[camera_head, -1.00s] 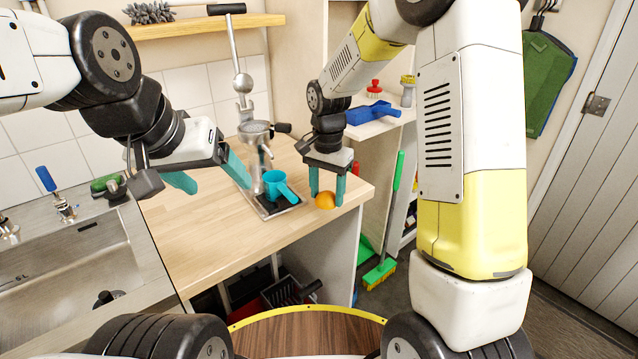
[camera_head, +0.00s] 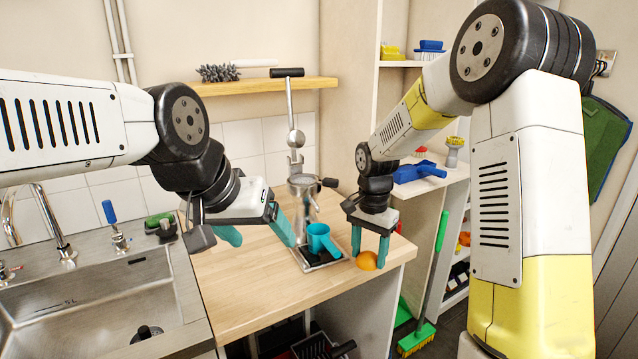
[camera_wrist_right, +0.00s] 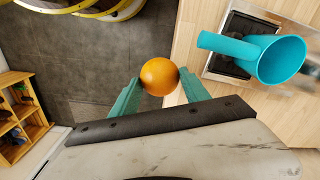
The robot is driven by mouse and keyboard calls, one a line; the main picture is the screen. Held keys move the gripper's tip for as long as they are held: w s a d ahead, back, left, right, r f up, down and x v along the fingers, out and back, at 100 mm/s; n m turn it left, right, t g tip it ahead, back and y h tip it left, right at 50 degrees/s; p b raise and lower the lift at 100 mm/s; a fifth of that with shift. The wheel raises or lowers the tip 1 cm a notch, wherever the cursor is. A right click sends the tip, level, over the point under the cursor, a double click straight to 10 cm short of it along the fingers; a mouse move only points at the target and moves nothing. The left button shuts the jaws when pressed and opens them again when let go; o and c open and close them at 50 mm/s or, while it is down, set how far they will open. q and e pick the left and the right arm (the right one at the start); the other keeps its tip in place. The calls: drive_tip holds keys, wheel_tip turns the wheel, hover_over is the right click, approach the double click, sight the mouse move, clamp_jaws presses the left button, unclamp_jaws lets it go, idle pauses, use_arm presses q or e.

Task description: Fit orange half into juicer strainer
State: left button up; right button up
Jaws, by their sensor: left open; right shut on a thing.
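An orange half (camera_head: 367,261) is held between the teal fingers of my right gripper (camera_head: 369,247), near the counter's front right corner. The right wrist view shows the rounded orange (camera_wrist_right: 160,76) between the fingertips; its cut face is not visible. The metal juicer (camera_head: 303,195) stands on the counter with its lever raised, left of my right gripper. Its strainer is too small to make out. A teal cup (camera_head: 319,240) stands on the juicer's dark base (camera_head: 307,259), and also shows in the right wrist view (camera_wrist_right: 268,58). My left gripper (camera_head: 262,236) is open and empty, left of the juicer.
The wooden counter (camera_head: 235,290) is mostly clear in front of the juicer. A steel sink (camera_head: 95,300) lies to the left. A shelf with a blue scoop (camera_head: 418,171) stands behind the right arm. A wooden wall shelf (camera_head: 240,87) is above.

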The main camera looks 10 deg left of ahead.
drive_tip(key=shift+r, duration=2.5)
